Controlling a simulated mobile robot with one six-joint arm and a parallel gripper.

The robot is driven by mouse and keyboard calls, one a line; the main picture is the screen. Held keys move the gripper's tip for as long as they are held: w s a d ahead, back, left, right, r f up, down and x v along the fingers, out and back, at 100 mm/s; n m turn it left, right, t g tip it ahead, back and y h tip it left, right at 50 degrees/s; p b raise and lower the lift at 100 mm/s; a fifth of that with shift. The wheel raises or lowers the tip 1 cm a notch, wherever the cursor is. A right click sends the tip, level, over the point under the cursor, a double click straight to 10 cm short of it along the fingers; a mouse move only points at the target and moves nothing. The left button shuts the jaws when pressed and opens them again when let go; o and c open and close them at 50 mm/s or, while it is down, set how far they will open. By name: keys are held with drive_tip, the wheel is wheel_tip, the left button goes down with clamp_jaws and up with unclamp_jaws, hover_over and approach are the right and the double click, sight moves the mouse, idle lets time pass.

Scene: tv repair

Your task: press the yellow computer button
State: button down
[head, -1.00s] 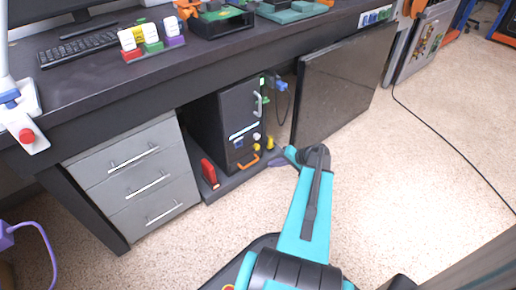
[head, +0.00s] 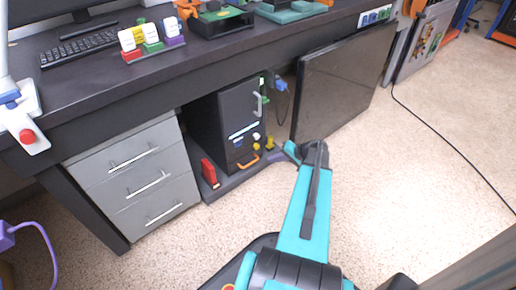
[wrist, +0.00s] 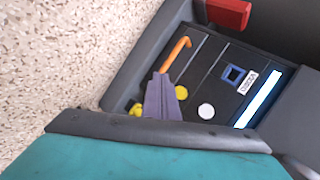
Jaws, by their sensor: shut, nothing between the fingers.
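The black computer tower (head: 226,118) stands upright under the desk. Its front panel (wrist: 222,67) fills much of the wrist view. The round yellow button (wrist: 181,92) sits on that panel, beside a round white button (wrist: 206,111) and near an orange handle (wrist: 176,53). The yellow button also shows small in the head view (head: 256,146). My purple gripper (wrist: 161,88) is shut and empty, just left of the yellow button in the wrist view. In the head view my gripper (head: 276,156) is low in front of the tower. I cannot tell whether it touches the panel.
Another yellow piece (wrist: 136,109) is partly hidden by my gripper. A red object (head: 209,172) stands left of the tower on the low dark shelf (head: 232,184). Grey drawers (head: 146,176) stand farther left. A large dark screen (head: 342,82) leans at right. The speckled floor in front is clear.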

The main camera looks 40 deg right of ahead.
drive_tip(key=w, duration=0.6)
drive_tip(key=shift+w+d+p, duration=0.2)
drive_tip(key=shift+p, duration=0.1)
drive_tip(key=shift+w, duration=0.1)
idle(1.9)
drive_tip(key=shift+w, duration=0.3)
drive_tip(key=shift+w, duration=0.55)
idle(1.2)
drive_tip(key=shift+s, duration=1)
drive_tip(key=shift+s+a+b, duration=0.2)
drive_tip(key=shift+s+b, duration=0.1)
drive_tip(key=shift+s, duration=2.2)
